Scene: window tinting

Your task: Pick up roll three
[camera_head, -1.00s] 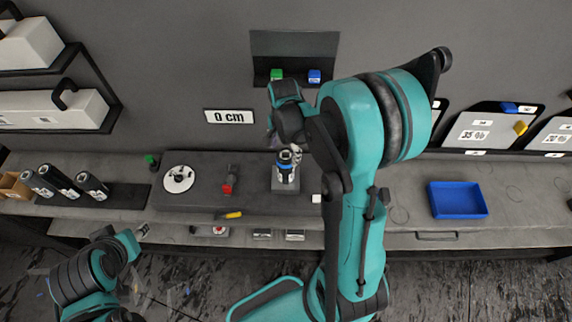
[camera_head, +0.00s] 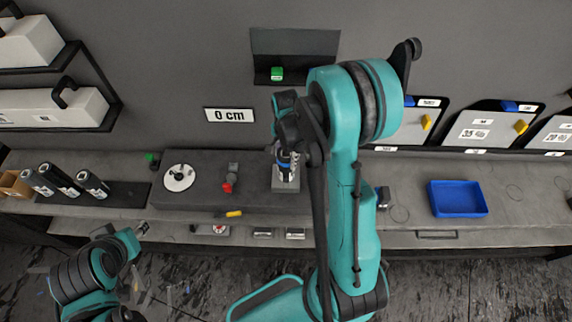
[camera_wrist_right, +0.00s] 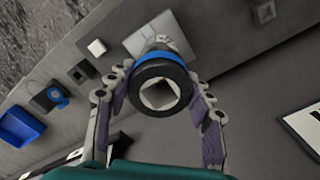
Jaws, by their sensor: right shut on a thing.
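Three dark rolls stand or lean at the left end of the bench: the left one (camera_head: 38,183), the middle one (camera_head: 62,182) and the right one (camera_head: 93,186). Their labels are too small to read. My right gripper (camera_head: 285,150) is far from them, above a small pale stand. It is shut on a black cylinder with a blue band (camera_head: 284,163). In the right wrist view this cylinder (camera_wrist_right: 160,82) sits between the two fingers, over a pale plate. My left gripper (camera_head: 140,231) is low in front of the bench; its jaws are too small to tell.
A white disc (camera_head: 179,178) and a red-and-grey item (camera_head: 230,180) lie on the dark raised bench mat. A blue tray (camera_head: 457,199) stands at the right. A green block (camera_head: 276,74) is on the wall shelf. A "0 cm" sign (camera_head: 229,115) hangs on the wall.

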